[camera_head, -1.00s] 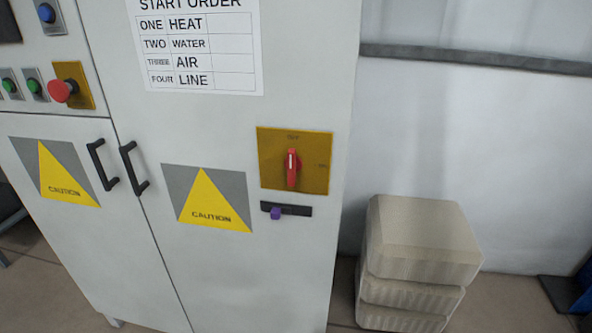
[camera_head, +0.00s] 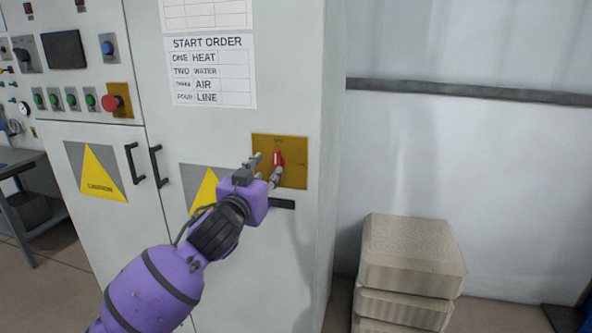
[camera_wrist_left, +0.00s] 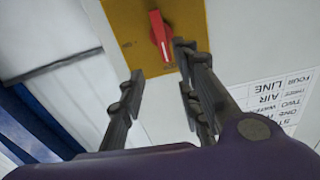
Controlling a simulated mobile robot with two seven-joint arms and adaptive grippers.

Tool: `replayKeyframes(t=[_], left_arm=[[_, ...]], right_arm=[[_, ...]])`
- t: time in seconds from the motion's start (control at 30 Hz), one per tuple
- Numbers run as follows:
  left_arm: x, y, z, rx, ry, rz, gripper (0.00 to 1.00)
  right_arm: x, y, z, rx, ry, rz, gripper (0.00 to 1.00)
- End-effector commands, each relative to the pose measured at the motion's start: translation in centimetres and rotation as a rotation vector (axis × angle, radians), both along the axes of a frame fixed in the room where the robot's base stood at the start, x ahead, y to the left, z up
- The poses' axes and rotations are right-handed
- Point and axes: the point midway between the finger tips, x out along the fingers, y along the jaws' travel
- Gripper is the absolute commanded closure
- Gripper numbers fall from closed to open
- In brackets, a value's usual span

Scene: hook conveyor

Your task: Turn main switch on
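The main switch is a red rotary knob (camera_head: 279,157) on a yellow plate (camera_head: 296,172) on the cabinet's right door. Its handle stands roughly upright. Small labels on the plate are too blurred to read surely. My left gripper (camera_head: 265,168) is at the plate, its fingers spread and pointing at the knob. In the left wrist view the red knob (camera_wrist_left: 160,34) lies ahead of the gap between the open fingers (camera_wrist_left: 161,70), nearer the right-hand fingertip. I cannot tell whether a finger touches it. My right gripper is not in view.
A dark latch (camera_head: 284,204) sits just below the plate, partly behind my wrist. A red emergency button (camera_head: 110,103) and several green buttons are at the left. Stacked beige blocks (camera_head: 410,255) stand on the floor at right. Door handles (camera_head: 158,166) protrude at left.

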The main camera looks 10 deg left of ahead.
Motion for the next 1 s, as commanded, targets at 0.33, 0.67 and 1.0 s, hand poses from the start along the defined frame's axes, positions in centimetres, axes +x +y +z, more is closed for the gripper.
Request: replayKeyframes(t=[0.33,0.67,1.0], left_arm=[[3.4,0.1,0.0,-0.06,0.011,0.011,0.69],[7.4,0.0,-0.2,-0.059,0.011,0.01,0.69],[7.8,0.0,-0.2,-0.059,0.011,0.01,0.71]], right_arm=[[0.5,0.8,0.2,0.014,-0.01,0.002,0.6],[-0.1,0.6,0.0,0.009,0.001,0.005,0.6],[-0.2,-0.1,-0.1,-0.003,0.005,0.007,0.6]])
